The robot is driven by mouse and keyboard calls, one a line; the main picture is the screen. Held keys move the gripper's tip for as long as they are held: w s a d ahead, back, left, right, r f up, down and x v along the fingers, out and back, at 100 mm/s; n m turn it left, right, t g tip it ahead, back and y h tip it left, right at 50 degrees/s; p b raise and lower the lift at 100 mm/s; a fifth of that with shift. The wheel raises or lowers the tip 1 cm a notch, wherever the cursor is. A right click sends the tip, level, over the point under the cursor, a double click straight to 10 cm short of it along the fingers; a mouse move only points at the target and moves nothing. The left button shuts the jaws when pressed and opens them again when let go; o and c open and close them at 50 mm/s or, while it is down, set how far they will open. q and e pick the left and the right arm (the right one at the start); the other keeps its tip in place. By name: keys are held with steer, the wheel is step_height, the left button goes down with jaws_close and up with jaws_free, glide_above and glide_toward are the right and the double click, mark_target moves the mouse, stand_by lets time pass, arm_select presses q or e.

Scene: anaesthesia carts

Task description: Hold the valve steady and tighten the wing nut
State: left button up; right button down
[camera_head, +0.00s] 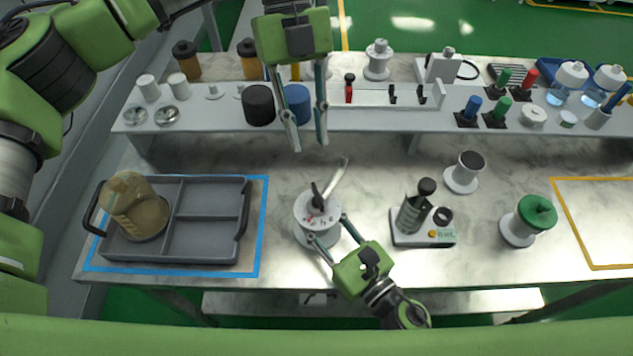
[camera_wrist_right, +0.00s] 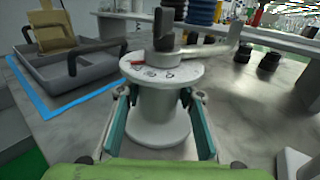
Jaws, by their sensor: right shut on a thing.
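The valve (camera_head: 314,226) is a white spool-shaped body standing upright on the table, with a printed dial on top. Its wing nut (camera_head: 317,194) is a dark upright piece on the dial, and a pale lever sticks out behind it. In the right wrist view, the valve (camera_wrist_right: 158,115) stands between my fingers and the dark wing nut (camera_wrist_right: 164,28) rises above the dial. My right gripper (camera_head: 327,236) is shut on the valve body from the front right. My left gripper (camera_head: 306,137) is open and empty, pointing down above and behind the valve, near the shelf edge.
A grey divided tray (camera_head: 212,248) holding an amber jug (camera_head: 136,207) lies at left inside a blue outline. A crowded raised shelf (camera_head: 390,121) runs behind.

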mark_target(317, 193)
arm_select(q)
steer(key=shift+t, duration=0.4)
steer(key=x, duration=1.1)
steer(key=shift+w+f, duration=0.25)
steer(key=shift+f, duration=0.05)
jaws_close()
